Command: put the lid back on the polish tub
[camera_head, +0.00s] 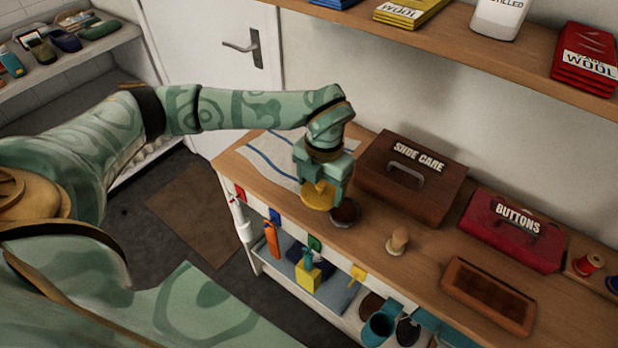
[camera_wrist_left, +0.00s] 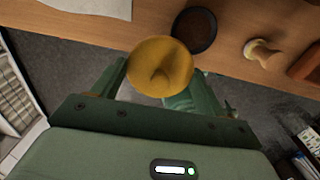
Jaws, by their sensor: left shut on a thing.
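My left gripper (camera_head: 322,178) is shut on a yellow round lid (camera_head: 317,197), above the front part of the wooden bench. In the left wrist view the lid (camera_wrist_left: 160,66) sits between the two green fingers. The open polish tub (camera_head: 346,212), round with dark contents, stands on the bench just right of the lid in the head view. In the left wrist view the tub (camera_wrist_left: 194,30) is just beyond the lid, partly overlapped by it. The lid is beside the tub, not over it. My right gripper is in neither view.
A brown SHOE CARE box (camera_head: 410,178) stands behind the tub. A small wooden-knobbed item (camera_head: 398,241) is to its right, then a brush (camera_head: 489,294) and the red BUTTONS box (camera_head: 512,230). A striped cloth (camera_head: 272,158) lies left. A shelf (camera_head: 470,50) runs above.

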